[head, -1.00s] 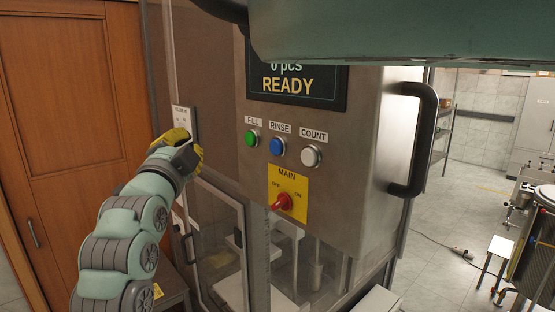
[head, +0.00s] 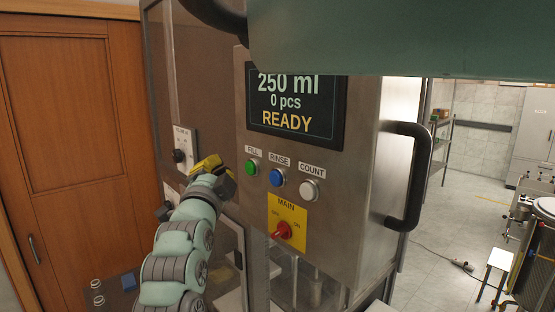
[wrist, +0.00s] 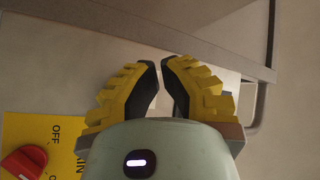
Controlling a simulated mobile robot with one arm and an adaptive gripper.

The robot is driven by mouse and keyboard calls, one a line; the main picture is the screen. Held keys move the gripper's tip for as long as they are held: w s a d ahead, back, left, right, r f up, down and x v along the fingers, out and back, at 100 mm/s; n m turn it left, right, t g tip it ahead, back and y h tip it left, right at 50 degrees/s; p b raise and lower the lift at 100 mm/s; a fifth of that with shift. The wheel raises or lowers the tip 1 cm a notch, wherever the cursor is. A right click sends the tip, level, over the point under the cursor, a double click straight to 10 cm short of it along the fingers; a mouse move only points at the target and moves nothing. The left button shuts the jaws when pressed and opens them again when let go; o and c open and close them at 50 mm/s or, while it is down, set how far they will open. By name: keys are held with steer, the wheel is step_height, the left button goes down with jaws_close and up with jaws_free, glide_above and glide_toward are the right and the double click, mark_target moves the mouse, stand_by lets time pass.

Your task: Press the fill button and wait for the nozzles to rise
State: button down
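The green fill button (head: 252,167) is on the steel front panel, under its FILL label, at the left of the button row. My gripper (head: 226,170) is just left of it in the head view, with a small gap in the picture; I cannot tell the depth between them. In the wrist view my gripper (wrist: 163,75) has its yellow-and-black fingertips almost together, with nothing held. The fill button does not show there. The display (head: 292,108) reads 250 ml, 0 pcs, READY. The nozzles cannot be made out clearly.
The blue rinse button (head: 277,178) and white count button (head: 309,190) are right of the fill button. The red main switch (head: 284,230) is below them; it also shows in the wrist view (wrist: 24,162). A black handle (head: 418,178) sticks out at the right.

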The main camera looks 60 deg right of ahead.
mark_target(251, 168)
steer(key=shift+s+d+b, duration=0.2)
steer(key=shift+d+b, duration=0.05)
steer(key=shift+d, duration=0.45)
steer(key=shift+s+d+b, duration=0.15)
steer(key=shift+d+b, duration=0.05)
steer(key=shift+d, duration=0.5)
steer(key=shift+f, duration=0.1)
stand_by(0.4)
steer(key=shift+s+d+b, duration=0.1)
steer(key=shift+d+b, duration=0.3)
steer(key=shift+b, duration=0.1)
steer(key=shift+s+d+b, duration=0.1)
steer(key=shift+d+b, duration=0.3)
steer(key=shift+d, duration=0.05)
stand_by(0.6)
stand_by(0.3)
steer(key=shift+w+a+b, duration=0.25)
steer(key=shift+a+b, duration=0.25)
steer(key=shift+a, duration=0.4)
